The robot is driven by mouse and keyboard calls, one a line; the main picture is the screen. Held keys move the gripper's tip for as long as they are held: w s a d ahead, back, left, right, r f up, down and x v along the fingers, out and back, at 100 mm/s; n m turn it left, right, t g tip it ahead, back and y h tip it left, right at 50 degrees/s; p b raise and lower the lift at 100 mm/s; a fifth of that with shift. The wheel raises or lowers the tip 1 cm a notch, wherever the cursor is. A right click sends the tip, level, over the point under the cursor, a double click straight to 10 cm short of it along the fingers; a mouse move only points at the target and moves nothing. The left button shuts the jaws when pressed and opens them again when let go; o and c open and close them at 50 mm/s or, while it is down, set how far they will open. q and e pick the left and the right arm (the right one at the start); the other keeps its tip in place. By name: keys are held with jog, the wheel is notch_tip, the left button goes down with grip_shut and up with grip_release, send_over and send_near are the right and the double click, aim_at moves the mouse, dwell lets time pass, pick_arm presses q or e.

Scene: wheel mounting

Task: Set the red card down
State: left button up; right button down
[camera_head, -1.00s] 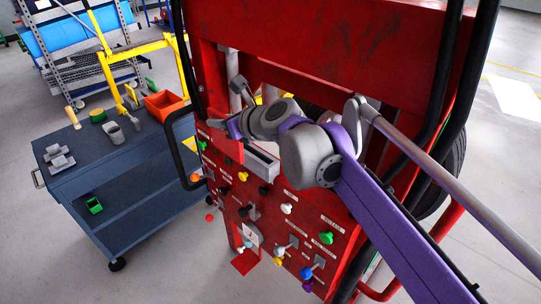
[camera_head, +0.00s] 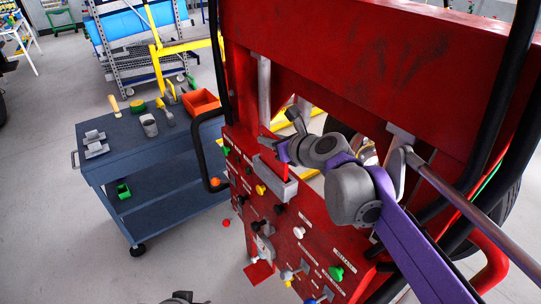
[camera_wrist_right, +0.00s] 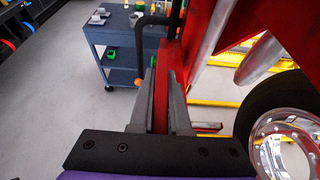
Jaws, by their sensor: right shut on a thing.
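My right gripper (camera_head: 272,148) reaches in from the right over the red control panel (camera_head: 318,243) and is shut. In the right wrist view, its fingers (camera_wrist_right: 161,88) hold the red card (camera_wrist_right: 160,104), seen nearly edge-on between them.
A blue cart (camera_head: 120,148) with an orange-red bin (camera_head: 201,102) and tools stands at the left. A black handle (camera_head: 198,150) curves beside the panel. Coloured knobs and levers cover the panel's face. A wheel (camera_wrist_right: 283,125) is at the right in the wrist view.

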aim_at(270, 152)
jog(key=shift+f, duration=2.1)
jog(key=shift+f, duration=0.15)
jog(key=c, duration=0.9)
grip_release()
jog(key=shift+d+r, duration=0.1)
jog(key=shift+r, duration=0.15)
jog(key=v, duration=1.2)
jog(key=shift+f, duration=0.2)
jog(key=shift+f, duration=0.1)
